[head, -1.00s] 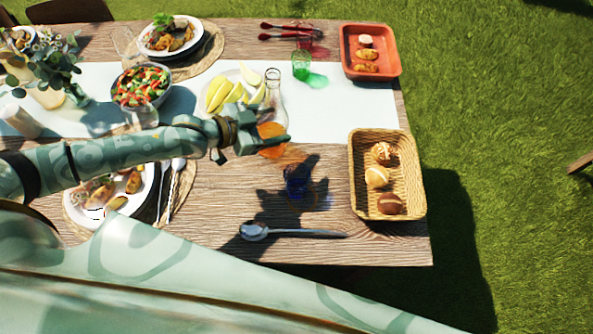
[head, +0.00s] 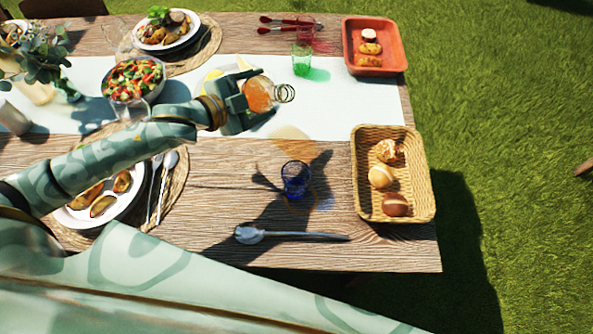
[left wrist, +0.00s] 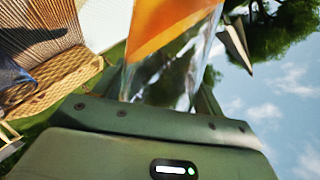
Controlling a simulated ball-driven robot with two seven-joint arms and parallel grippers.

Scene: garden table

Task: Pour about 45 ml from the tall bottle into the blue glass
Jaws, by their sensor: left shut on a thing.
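The tall bottle (head: 260,95) is clear glass with orange liquid inside. My left gripper (head: 254,98) is shut on it and holds it above the table, tilted well over, with its open mouth toward the right of the head view. In the left wrist view the bottle (left wrist: 170,28) shows close up between the fingers, its ends cut off or hidden. The blue glass (head: 296,180) stands upright on the bare wood, nearer the front than the bottle and slightly right of its mouth. No stream of liquid shows. My right gripper is in neither view.
A bread basket (head: 428,180) stands right of the blue glass, and a spoon (head: 290,236) lies in front. A green glass (head: 302,60), a red glass (head: 305,32) and a terracotta tray (head: 376,72) are farther back. A salad bowl (head: 112,92) is left.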

